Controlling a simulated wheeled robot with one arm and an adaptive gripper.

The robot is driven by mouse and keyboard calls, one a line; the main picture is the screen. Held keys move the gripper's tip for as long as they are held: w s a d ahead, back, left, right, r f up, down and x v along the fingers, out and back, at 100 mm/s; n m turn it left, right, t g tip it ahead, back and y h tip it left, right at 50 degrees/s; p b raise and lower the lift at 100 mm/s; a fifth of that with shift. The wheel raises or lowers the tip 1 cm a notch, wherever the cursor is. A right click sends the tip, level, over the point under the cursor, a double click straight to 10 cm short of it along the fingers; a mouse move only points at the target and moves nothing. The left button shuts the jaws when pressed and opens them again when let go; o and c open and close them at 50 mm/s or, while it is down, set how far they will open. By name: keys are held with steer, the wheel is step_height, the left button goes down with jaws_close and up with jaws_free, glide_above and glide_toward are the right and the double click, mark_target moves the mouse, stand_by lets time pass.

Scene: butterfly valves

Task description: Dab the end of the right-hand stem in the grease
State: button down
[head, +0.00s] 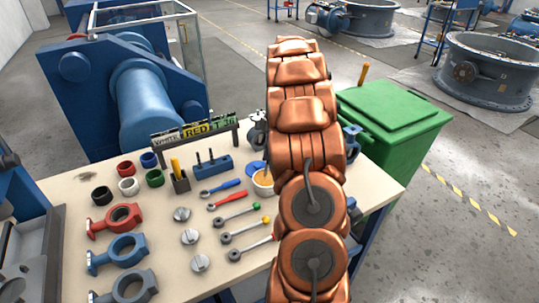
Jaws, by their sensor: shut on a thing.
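A blue block (208,170) stands on the bench with two short dark upright stems (197,157) in it; no stem shows at its right end. A white tub of amber grease (263,185) sits right of the block, and its right side is hidden behind my copper-coloured arm. A blue lid (256,167) lies just behind the tub. My arm comes down the middle of the head view and covers the right part of the bench. My gripper is hidden behind it, so I cannot see its fingers or anything in them.
Blue-handled (221,186) and red-handled (226,200) tools and several levers lie in front of the tub. Metal discs (190,236), coloured rings and red and blue valve bodies (115,218) fill the left. A lettered sign (195,130) stands behind; a green bin (392,115) is beyond the right edge.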

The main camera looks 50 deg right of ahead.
steer(key=shift+f+b, duration=0.45)
steer(key=shift+f, duration=0.15)
stand_by(1.0)
steer(key=shift+f+b, duration=0.15)
steer(key=shift+b, duration=0.35)
stand_by(2.1)
steer(key=shift+r, duration=3.6)
